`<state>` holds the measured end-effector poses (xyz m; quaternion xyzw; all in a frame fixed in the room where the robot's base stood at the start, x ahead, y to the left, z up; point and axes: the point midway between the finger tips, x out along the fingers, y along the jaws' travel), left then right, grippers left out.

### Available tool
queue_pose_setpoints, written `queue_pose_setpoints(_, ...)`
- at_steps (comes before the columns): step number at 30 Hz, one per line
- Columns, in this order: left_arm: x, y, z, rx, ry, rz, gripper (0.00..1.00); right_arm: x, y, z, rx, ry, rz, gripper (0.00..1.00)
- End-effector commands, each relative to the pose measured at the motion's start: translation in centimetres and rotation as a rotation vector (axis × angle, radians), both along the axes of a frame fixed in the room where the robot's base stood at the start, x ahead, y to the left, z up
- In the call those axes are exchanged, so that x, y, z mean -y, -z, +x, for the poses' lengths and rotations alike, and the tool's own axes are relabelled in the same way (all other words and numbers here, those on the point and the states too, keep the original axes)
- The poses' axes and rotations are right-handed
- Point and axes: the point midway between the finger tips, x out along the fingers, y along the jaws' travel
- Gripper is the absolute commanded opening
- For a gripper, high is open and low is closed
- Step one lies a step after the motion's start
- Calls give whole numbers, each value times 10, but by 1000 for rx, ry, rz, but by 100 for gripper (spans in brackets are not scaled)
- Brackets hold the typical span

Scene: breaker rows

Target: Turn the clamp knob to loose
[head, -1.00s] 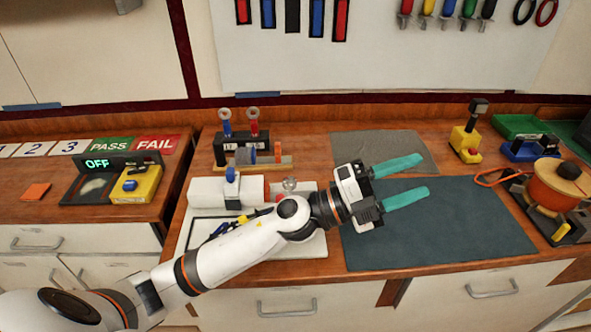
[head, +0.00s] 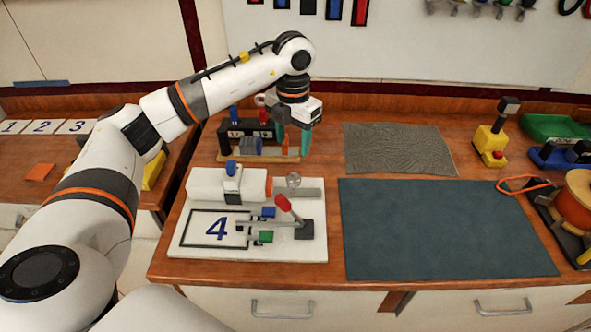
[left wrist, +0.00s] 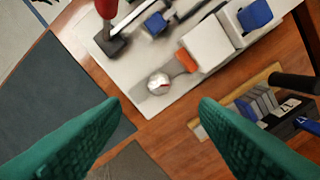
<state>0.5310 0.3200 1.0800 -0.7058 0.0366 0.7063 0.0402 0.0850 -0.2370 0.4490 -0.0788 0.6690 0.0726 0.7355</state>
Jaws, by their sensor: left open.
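A small round silvery knob (head: 293,180), which looks like the clamp knob, stands at the back right of a white board (head: 190,250). In the left wrist view the knob (left wrist: 158,84) shows a small red mark; its setting is too small to read. My left gripper (head: 292,145) points down behind the knob, near a small rack, with teal fingers. In the left wrist view my left gripper (left wrist: 160,100) is open and empty, with the knob apart from the fingers and beyond the gap between the tips. My right gripper is not in view.
The board also carries a red-handled lever (head: 283,203), a white block with an orange end (head: 205,186), and blue and green blocks. A rack (head: 228,145) stands behind it. A dark mat (head: 440,230) and a grey cloth (head: 395,148) lie flat to the right.

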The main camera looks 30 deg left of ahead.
Motion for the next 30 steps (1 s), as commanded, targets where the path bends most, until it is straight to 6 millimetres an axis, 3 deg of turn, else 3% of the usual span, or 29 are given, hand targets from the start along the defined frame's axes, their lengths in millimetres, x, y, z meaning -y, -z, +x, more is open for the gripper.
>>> queue_pose_setpoints(15,2,93,-1,-3,4,-4,55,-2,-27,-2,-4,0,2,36)
queue_pose_setpoints(21,2,108,0,1,4,-4,55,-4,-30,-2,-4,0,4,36)
queue_pose_setpoints(30,2,110,0,0,5,-5,52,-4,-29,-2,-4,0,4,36)
